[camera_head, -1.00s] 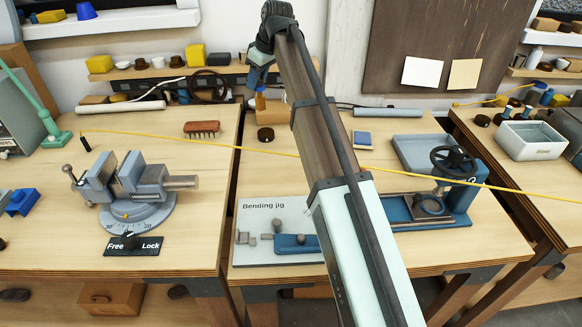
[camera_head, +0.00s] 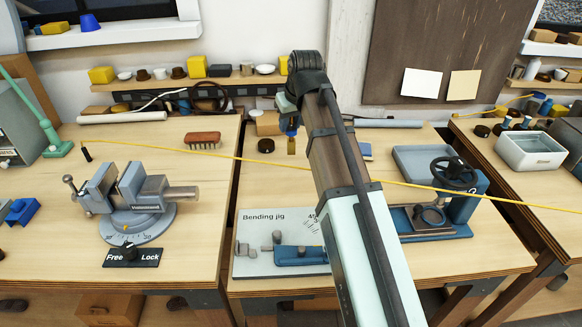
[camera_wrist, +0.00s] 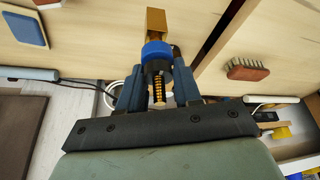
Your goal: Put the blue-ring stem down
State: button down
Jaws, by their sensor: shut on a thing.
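The blue-ring stem (camera_wrist: 157,50) is held between the two fingers of my gripper (camera_wrist: 157,66) in the wrist view. It has a blue collar, a brass block at one end and a threaded brass part between the fingers. In the head view the stem's brass end (camera_head: 291,146) points down over the back of the middle bench (camera_head: 250,185). My gripper (camera_head: 289,124) is partly hidden there by my arm. The stem looks clear of the bench top, but I cannot tell its exact height.
A round black piece (camera_head: 265,145) lies just left of the stem. A brush (camera_head: 203,138) and a vise (camera_head: 140,195) are on the left bench. The bending jig (camera_head: 300,255) and a blue press (camera_head: 462,195) are nearer. A yellow cord (camera_head: 232,156) crosses the view.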

aim_at(290, 150)
jog(key=shift+f, duration=4.75)
jog(key=shift+f, duration=0.15)
jog(key=c, duration=0.8)
grip_release()
jog(key=v, duration=1.2)
